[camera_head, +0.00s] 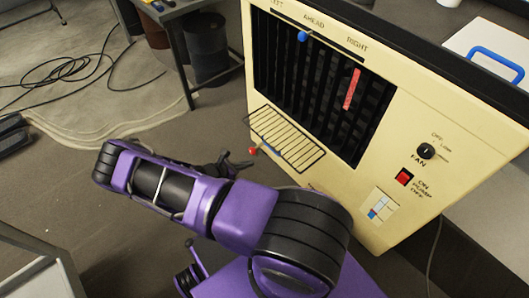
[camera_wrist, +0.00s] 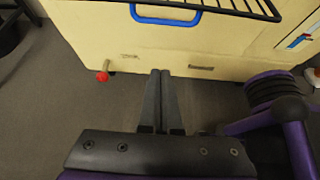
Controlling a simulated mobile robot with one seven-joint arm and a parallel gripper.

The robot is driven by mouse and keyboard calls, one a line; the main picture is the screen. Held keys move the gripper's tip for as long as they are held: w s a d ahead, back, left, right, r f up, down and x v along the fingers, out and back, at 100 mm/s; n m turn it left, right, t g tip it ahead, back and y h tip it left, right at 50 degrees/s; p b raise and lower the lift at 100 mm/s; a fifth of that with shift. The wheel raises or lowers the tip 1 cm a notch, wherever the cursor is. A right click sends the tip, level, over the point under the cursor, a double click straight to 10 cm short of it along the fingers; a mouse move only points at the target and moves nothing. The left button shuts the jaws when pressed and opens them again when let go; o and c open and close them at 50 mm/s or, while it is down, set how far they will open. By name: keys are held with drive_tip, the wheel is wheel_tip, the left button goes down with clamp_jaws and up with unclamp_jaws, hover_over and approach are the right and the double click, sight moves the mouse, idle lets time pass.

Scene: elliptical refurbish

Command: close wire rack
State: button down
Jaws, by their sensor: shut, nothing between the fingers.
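The wire rack (camera_head: 287,137) is a black wire grid that sticks out from the lower front of a cream cooler-like unit (camera_head: 400,135). It stands open, about level, below the dark vent slats. Its front edge shows at the top of the wrist view (camera_wrist: 235,8). My gripper (camera_head: 240,164) is shut and empty, lower than the rack and in front of the unit. In the wrist view the closed fingertips (camera_wrist: 160,73) point at the unit's lower front, below a blue handle (camera_wrist: 166,15), and look apart from the rack.
A red knob (camera_head: 252,151) sits low on the unit's left side. The panel has a black fan dial (camera_head: 426,150) and a red switch (camera_head: 404,177). A table (camera_head: 175,15) and a dark bin (camera_head: 206,47) stand behind left. Floor at left is open, with loose cables (camera_head: 85,65).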

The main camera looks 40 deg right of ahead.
drive_tip(key=s+b+x, duration=0.1)
drive_tip(key=b+x, duration=0.1)
drive_tip(key=x, duration=0.8)
drive_tip(key=shift+w+d+r+p, duration=0.15)
drive_tip(key=shift+r, duration=0.5)
drive_tip(key=shift+w+d+r+p, duration=0.1)
drive_tip(key=shift+d+r, duration=0.05)
drive_tip(key=shift+r, duration=0.5)
drive_tip(key=shift+w+d+r+p, duration=0.1)
drive_tip(key=shift+w+r+p, duration=0.05)
drive_tip(key=shift+r, duration=0.5)
drive_tip(key=shift+r, duration=0.15)
drive_tip(key=shift+a+r+y+p, duration=0.15)
drive_tip(key=shift+r+y+p, duration=0.25)
drive_tip(key=shift+r+p, duration=0.1)
drive_tip(key=shift+r, duration=0.1)
